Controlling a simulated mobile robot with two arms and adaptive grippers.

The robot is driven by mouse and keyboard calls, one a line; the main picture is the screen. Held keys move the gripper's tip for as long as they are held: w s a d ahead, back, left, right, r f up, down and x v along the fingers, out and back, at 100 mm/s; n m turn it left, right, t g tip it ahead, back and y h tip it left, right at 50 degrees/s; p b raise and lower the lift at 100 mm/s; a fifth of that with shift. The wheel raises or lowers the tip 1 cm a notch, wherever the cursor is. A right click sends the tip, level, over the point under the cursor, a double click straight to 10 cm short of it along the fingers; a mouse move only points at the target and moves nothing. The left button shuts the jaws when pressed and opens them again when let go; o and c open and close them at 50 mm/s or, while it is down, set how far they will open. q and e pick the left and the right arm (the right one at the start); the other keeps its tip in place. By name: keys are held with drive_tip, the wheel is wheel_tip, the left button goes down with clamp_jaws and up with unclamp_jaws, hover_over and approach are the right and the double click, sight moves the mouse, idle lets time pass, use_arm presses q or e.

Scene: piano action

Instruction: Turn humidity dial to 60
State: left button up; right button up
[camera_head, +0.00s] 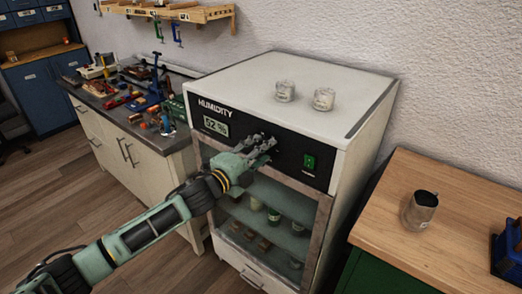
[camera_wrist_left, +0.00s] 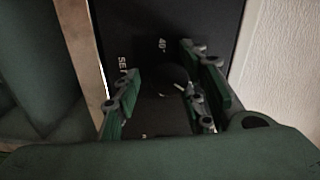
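The white humidity cabinet (camera_head: 300,90) has a black front panel marked HUMIDITY, with a lit display (camera_head: 216,126) that appears to read 52 %. My left gripper (camera_head: 264,146) is at the panel, right of the display, and hides the dial in the head view. In the left wrist view the dark round dial (camera_wrist_left: 168,78) lies between the two spread fingers of my left gripper (camera_wrist_left: 162,88). A gap shows beside the left finger; contact at the right finger is unclear. A "40" mark shows near the dial. My right gripper is out of view.
A green switch (camera_head: 310,161) is on the panel, right of my gripper.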

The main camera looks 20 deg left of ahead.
use_arm(q)
drive_tip(key=shift+o, duration=0.3)
drive_tip(key=v, duration=1.2)
drive_tip(key=shift+f, duration=0.1)
idle(0.6)
